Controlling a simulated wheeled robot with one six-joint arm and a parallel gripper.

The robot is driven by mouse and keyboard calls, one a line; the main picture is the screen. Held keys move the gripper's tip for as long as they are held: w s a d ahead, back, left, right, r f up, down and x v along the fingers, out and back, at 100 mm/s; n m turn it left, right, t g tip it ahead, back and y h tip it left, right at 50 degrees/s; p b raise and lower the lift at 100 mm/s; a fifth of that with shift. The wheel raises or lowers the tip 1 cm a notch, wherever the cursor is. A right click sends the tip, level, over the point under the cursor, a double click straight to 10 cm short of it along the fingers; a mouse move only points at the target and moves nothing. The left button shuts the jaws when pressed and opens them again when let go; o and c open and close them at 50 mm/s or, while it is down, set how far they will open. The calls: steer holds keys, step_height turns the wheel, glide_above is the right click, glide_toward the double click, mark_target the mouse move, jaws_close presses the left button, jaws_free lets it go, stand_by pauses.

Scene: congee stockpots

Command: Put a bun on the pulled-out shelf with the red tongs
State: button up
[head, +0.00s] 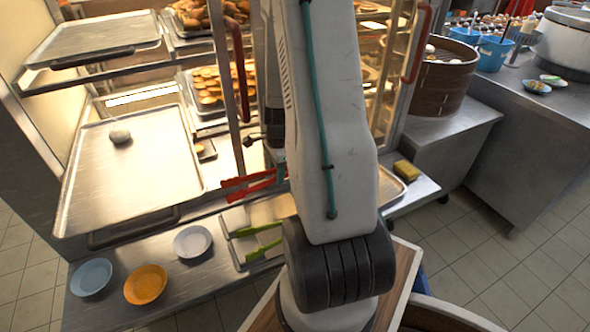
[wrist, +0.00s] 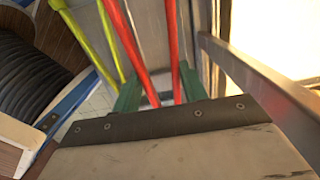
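My gripper (wrist: 160,92) has its green fingers on either side of the red tongs (wrist: 138,50) and appears shut on them. In the head view the red tongs (head: 248,185) stick out left from behind my arm, their tips apart and empty, near the cabinet's front. The pulled-out shelf (head: 150,180), a metal tray, is at left. One pale round bun (head: 120,136) lies near its back. More pale buns (head: 456,62) show in the round brown steamer (head: 440,85) at right. My arm hides most of my gripper in the head view.
Green tongs (head: 262,250) lie on a small tray below the red ones. A blue plate (head: 91,277), an orange plate (head: 146,285) and a white plate (head: 193,242) sit on the front ledge. A glass door with a red handle (head: 240,70) stands beside my arm.

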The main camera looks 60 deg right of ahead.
steer(key=s+d+r+m+g+h, duration=0.1)
steer(key=s+d+r+m+g, duration=0.15)
steer(key=s+d, duration=0.75)
steer(key=s+d+r+m+g+h, duration=0.25)
steer(key=s+d, duration=0.45)
steer(key=s, duration=0.6)
steer(key=s+d+r+m+g, duration=0.15)
steer(key=s+d+r, duration=0.25)
steer(key=s+d, duration=0.6)
steer(key=shift+n+g, duration=0.25)
steer(key=shift+s+a+f, duration=0.1)
steer(key=shift+a+f, duration=0.05)
steer(key=shift+f, duration=0.8)
steer(key=shift+s+a+f, duration=0.1)
steer(key=shift+s+f, duration=0.05)
steer(key=shift+f, duration=0.75)
steer(key=shift+s+a+f, duration=0.1)
steer(key=shift+a+f, duration=0.05)
steer(key=shift+f, duration=0.8)
steer(key=shift+o, duration=0.6)
steer(key=shift+h, duration=0.25)
steer(key=shift+f, duration=2.9)
